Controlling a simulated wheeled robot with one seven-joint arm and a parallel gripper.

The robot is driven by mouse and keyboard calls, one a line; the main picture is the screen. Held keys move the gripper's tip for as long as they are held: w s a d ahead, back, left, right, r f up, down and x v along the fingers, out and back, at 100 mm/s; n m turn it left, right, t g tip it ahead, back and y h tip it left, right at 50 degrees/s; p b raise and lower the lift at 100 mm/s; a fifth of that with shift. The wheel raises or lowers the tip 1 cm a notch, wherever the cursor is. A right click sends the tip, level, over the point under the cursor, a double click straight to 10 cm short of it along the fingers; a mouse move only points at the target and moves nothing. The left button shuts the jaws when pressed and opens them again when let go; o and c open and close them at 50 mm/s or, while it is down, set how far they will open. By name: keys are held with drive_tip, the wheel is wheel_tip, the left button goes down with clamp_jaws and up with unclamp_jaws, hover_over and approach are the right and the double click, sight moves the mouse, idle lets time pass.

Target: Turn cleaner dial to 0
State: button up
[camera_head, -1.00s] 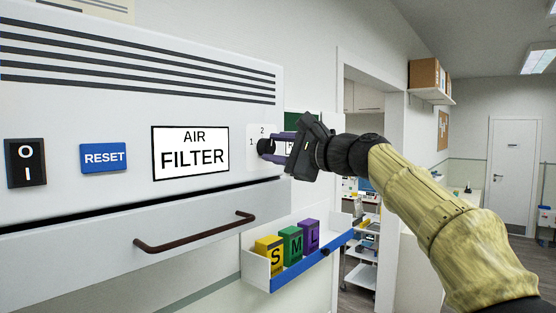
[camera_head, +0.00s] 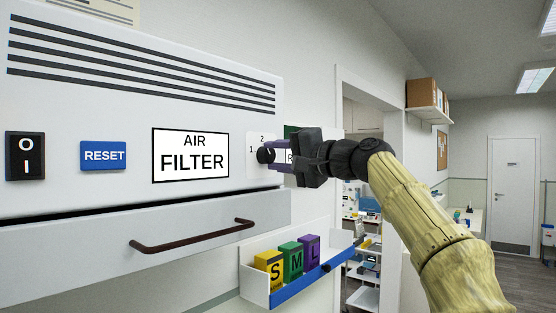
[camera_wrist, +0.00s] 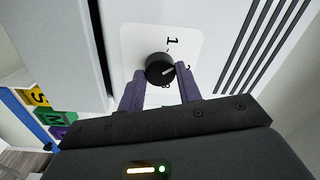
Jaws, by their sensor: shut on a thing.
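The cleaner dial is a round black knob (camera_head: 264,155) on a white plate (camera_head: 253,141) at the right end of the white air filter unit. The numerals 1 and 2 show on the plate in the head view. In the wrist view, the knob (camera_wrist: 159,67) has a white mark that points right, roughly toward a numeral half hidden by a finger. A 1 shows above it. My gripper (camera_head: 275,155) has its purple fingers shut on the knob's sides; in the wrist view the fingers (camera_wrist: 160,82) flank it.
A black power switch (camera_head: 25,156), a blue RESET button (camera_head: 103,155) and an AIR FILTER label (camera_head: 190,155) are to the left. A drawer handle (camera_head: 190,236) sticks out below. A wall tray (camera_head: 300,288) with S, M and L boxes hangs under my gripper.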

drive_tip(key=shift+f+n, duration=0.15)
drive_tip(key=shift+n, duration=0.15)
drive_tip(key=o, duration=1)
drive_tip(key=b+v, duration=0.7)
drive_tip(key=v, duration=1)
drive_tip(key=shift+s+d, duration=0.1)
drive_tip(key=shift+s, duration=0.05)
